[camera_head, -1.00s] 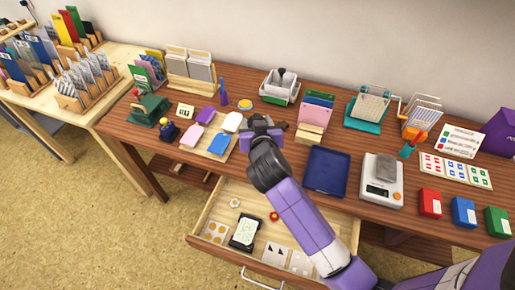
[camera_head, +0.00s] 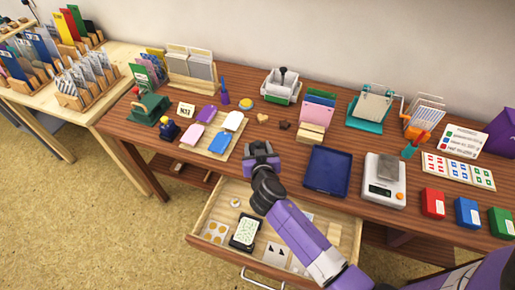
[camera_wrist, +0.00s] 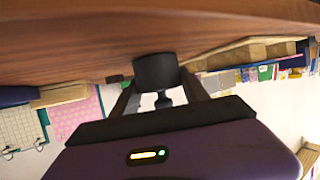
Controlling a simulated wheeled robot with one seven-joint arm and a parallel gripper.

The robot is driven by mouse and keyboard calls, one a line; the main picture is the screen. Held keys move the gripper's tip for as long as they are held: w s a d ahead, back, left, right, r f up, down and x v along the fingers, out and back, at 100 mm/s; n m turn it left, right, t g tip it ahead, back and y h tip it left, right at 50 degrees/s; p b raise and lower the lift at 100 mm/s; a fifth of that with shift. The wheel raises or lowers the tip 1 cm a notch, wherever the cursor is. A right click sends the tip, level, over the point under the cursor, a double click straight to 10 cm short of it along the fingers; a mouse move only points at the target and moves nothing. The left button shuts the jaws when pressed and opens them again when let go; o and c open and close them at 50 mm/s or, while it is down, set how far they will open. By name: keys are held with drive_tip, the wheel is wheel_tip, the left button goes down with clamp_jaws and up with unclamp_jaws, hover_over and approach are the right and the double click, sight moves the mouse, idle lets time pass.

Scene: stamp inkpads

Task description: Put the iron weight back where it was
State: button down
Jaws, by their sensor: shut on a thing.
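My gripper (camera_head: 260,149) is over the front part of the brown desk (camera_head: 290,165), between the tray of coloured pads and the blue tray. In the wrist view my gripper (camera_wrist: 160,95) is shut on the iron weight (camera_wrist: 157,70), a dark short cylinder with a knob. The wrist picture is upside down, and the weight looks upright with its base close to the desk top. I cannot tell whether it touches. In the head view I cannot make the weight out at the gripper.
The coloured pads' tray (camera_head: 190,153) is left of my gripper, the blue tray (camera_head: 327,172) right. A heart-shaped piece (camera_head: 262,118) and a dark brown piece (camera_head: 284,125) lie behind. An open drawer (camera_head: 205,214) is below. A scale (camera_head: 384,190) stands further right.

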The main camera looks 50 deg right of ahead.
drive_tip(key=shift+w, duration=0.1)
idle(0.3)
drive_tip(key=c, duration=0.6)
unclamp_jaws()
drive_tip(key=shift+f, duration=0.15)
drive_tip(key=shift+o, duration=0.2)
drive_tip(key=shift+s+a+r, duration=0.1)
drive_tip(key=shift+s+r, duration=0.1)
drive_tip(key=b+v, duration=0.1)
drive_tip(key=v, duration=1)
drive_tip(key=shift+s+a, duration=0.25)
drive_tip(key=shift+a, duration=0.05)
